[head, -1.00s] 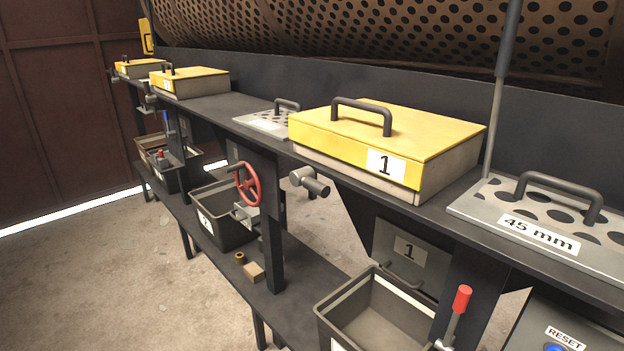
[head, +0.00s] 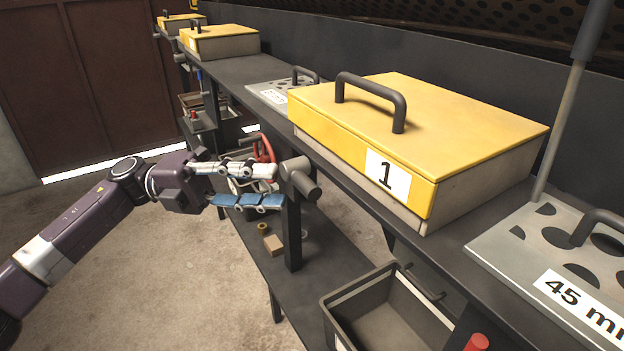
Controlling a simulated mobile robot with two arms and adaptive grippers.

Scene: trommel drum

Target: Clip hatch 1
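Hatch 1 is a box with a yellow lid (head: 450,115), a dark handle on top and a white "1" label on its front. The lid lies flat and looks closed. A grey T-shaped clip handle (head: 300,178) sticks out from the shelf's front edge, below and left of the lid. My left gripper (head: 280,187) comes in from the left with its fingers apart, one above the other. Its fingertips are beside the clip handle; I cannot tell whether they touch it. My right gripper is not in view.
A perforated "45 mm" plate (head: 545,250) lies at the right. An open grey bin (head: 335,305) stands below hatch 1. A red valve wheel (head: 265,150) is partly hidden behind my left gripper. Further yellow hatches (head: 220,40) stand at the back left. Open floor lies at the lower left.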

